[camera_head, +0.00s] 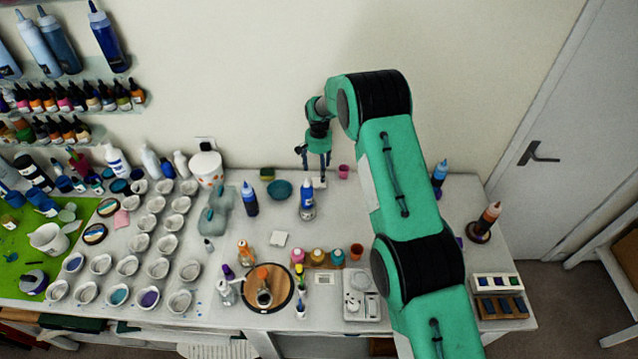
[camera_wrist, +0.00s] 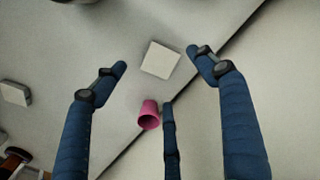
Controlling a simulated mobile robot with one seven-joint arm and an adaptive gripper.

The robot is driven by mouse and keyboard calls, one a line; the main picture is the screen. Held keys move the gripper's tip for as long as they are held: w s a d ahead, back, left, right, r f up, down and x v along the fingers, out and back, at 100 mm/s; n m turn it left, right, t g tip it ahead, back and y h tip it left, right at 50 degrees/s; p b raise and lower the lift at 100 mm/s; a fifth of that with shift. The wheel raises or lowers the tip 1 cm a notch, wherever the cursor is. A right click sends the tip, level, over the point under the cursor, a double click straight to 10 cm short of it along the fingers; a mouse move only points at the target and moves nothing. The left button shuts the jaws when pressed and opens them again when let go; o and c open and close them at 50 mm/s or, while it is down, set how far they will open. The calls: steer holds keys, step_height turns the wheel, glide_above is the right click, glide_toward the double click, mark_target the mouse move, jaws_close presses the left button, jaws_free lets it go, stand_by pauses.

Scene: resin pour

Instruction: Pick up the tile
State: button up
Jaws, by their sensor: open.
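A white square tile (camera_head: 319,184) lies flat on the table near the wall, below my gripper (camera_head: 315,168) in the head view. In the wrist view the tile (camera_wrist: 160,59) shows between the spread blue fingers of my gripper (camera_wrist: 158,72), with its faces clear of them. My gripper is open and empty and points down. Another pale square (camera_head: 278,239) lies nearer the front of the table. The wrist view also shows a white square block (camera_wrist: 15,93) at the left edge.
A pink cup (camera_head: 343,171) stands close to the tile by the wall; it also shows in the wrist view (camera_wrist: 148,116).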

mark_target(319, 181)
steer(key=shift+f, duration=0.65)
steer(key=shift+f, duration=0.1)
steer(key=shift+f+p, duration=0.5)
steer(key=shift+f, duration=1.95)
steer(key=c, duration=1.5)
